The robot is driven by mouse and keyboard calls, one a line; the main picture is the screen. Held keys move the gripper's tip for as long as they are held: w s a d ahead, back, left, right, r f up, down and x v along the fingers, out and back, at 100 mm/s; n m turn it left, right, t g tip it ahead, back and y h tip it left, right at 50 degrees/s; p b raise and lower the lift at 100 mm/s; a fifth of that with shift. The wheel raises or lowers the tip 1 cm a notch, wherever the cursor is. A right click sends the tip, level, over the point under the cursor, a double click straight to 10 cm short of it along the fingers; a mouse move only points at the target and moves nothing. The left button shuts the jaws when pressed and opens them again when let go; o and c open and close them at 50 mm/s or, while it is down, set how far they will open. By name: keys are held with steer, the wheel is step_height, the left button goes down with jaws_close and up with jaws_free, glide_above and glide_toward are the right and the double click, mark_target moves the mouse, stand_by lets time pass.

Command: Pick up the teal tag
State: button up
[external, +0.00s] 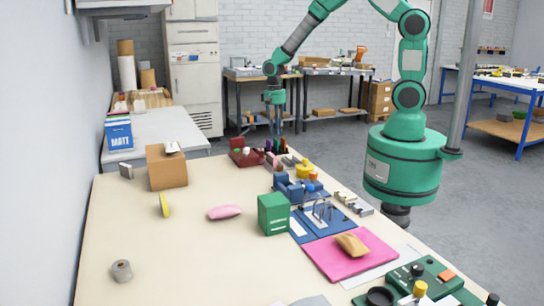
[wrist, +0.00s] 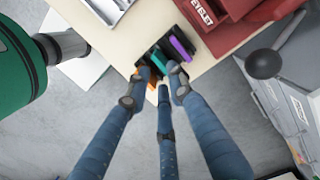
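The teal tag (wrist: 158,60) stands in a black slotted holder (wrist: 170,40) near the table edge, between a purple tag (wrist: 182,46) and an orange tag (wrist: 148,76). My gripper (wrist: 161,74) has its blue fingers pointing at the holder. The two outer fingertips are apart, on either side of the teal tag's near end; whether they touch it I cannot tell. In the external view my gripper (external: 276,128) points down over the holder, and the tags there are too small to tell apart.
A dark red box (wrist: 215,22) stands right beside the holder. On the table are a green box (external: 273,213), a brown box (external: 166,168), a pink object (external: 224,212) and a pink mat (external: 335,268). The table's left middle is mostly clear.

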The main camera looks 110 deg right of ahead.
mark_target(276, 146)
steer(key=shift+a+f+b, duration=0.2)
steer(key=shift+f+b, duration=0.1)
steer(key=shift+f, duration=1)
steer(key=shift+a+f+b, duration=0.15)
steer(key=shift+f+b, duration=0.15)
steer(key=shift+f, duration=0.95)
jaws_close()
